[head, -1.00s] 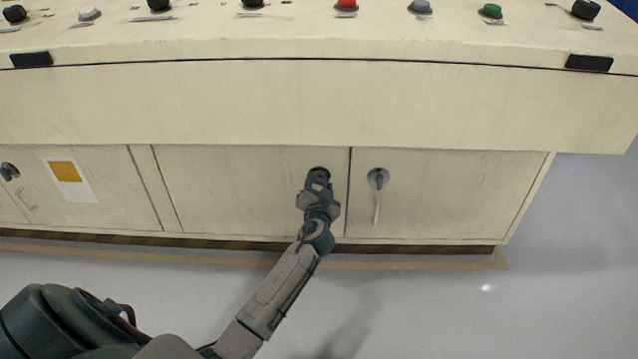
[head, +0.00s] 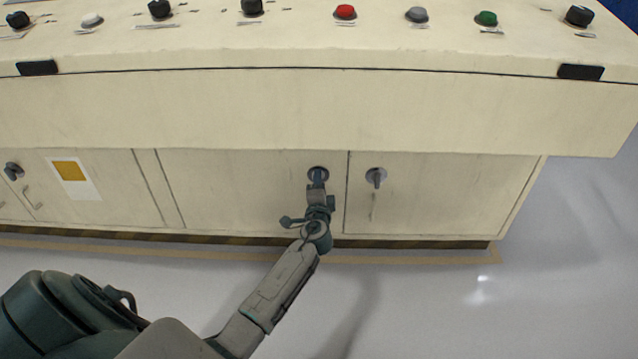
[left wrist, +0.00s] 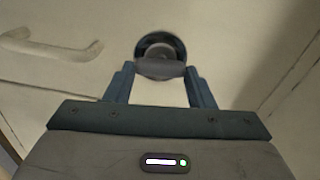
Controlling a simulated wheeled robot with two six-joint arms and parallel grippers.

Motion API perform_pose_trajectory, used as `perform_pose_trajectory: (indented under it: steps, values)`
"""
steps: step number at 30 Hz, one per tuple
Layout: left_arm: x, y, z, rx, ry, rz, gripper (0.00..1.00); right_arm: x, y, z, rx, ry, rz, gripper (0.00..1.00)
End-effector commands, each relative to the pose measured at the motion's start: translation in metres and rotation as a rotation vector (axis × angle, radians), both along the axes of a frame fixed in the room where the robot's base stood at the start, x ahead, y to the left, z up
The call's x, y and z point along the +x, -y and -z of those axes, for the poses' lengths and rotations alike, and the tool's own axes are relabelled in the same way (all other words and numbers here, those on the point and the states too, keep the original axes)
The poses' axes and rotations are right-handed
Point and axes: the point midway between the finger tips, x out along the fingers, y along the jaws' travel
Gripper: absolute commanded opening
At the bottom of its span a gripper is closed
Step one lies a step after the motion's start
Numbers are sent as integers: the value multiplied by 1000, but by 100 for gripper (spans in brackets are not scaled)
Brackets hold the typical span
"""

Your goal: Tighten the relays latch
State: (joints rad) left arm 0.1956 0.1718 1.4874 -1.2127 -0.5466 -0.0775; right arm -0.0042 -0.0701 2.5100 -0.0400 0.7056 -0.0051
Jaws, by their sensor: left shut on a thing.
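The latch my left gripper works at is a round dark-rimmed knob (head: 318,173) on the cream cabinet's middle door, just left of the door seam. It also shows in the left wrist view as a round latch with a grey handle (left wrist: 160,68). My left gripper (head: 317,184) reaches up to it from below. In the left wrist view its two fingers stand on either side of the grey handle and are shut on it. The fingers hide part of the latch in the head view. My right gripper is in neither view.
A second latch (head: 376,177) sits on the right-hand door, and another (head: 13,171) is at the far left. A pale curved door handle (left wrist: 50,45) shows in the left wrist view. The console top (head: 300,45) overhangs the doors. The floor (head: 430,310) at front right is clear.

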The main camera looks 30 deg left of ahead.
Motion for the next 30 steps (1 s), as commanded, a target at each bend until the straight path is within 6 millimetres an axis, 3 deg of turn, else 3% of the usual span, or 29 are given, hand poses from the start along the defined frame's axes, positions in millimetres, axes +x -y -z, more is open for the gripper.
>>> perform_pose_trajectory:
  steps: [23,24,26,30]
  values:
    - [0,1,1,80,-50,2,26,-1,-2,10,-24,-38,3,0]
    - [0,1,1,80,-50,1,57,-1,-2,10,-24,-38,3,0]
    - [0,1,1,80,-50,1,69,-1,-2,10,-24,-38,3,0]
    - [0,1,1,81,-50,1,71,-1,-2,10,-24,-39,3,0]
